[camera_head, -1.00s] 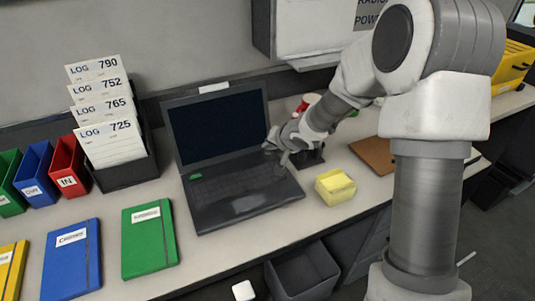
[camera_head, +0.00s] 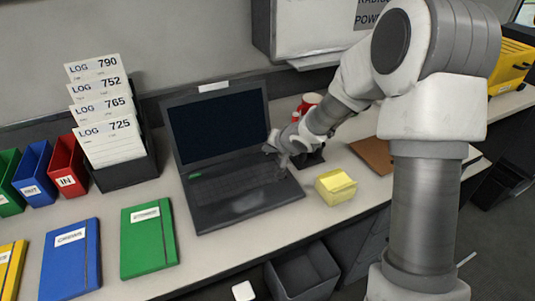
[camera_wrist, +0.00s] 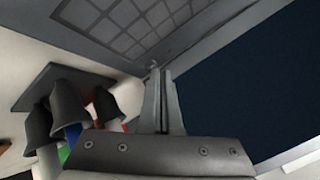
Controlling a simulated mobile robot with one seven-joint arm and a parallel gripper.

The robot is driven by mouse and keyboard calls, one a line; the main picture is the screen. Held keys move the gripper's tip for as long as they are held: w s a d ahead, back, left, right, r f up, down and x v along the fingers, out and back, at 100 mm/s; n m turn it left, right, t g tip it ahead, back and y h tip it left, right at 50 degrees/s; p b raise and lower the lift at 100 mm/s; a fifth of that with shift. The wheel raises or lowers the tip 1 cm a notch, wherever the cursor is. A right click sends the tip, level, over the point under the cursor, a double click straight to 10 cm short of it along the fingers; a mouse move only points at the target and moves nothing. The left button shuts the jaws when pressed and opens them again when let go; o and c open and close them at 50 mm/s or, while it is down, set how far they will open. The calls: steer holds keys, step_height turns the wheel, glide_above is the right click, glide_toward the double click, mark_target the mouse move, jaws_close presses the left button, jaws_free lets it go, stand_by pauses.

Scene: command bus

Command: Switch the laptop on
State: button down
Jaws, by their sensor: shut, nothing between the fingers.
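The laptop (camera_head: 225,120) stands open on the desk with a dark screen; its keyboard deck (camera_head: 240,205) faces up. A small green mark (camera_head: 195,175) shows at the deck's upper left. My gripper (camera_head: 284,170) is shut and empty, pointing down over the deck's upper right corner, near the hinge. In the wrist view, the shut fingers (camera_wrist: 160,72) are beside a small detail on the deck, between the keys (camera_wrist: 130,22) and the dark screen (camera_wrist: 245,85). I cannot tell whether the fingertips touch the deck. The power button is not clearly distinguishable.
A dark holder (camera_wrist: 75,75) with several dark-capped items stands right of the laptop. A yellow note block (camera_head: 336,186) and a brown clipboard (camera_head: 372,153) lie nearby. Green (camera_head: 148,250) and blue (camera_head: 70,270) binders lie left. The log-card rack (camera_head: 125,173) stands behind them.

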steer(key=shift+f, duration=0.2)
steer(key=shift+r, duration=0.1)
steer(key=shift+r+p, duration=0.7)
steer(key=shift+p, duration=0.15)
steer(key=shift+r, duration=0.1)
step_height(320, 180, up, 5)
steer(key=p, duration=0.5)
stand_by(0.7)
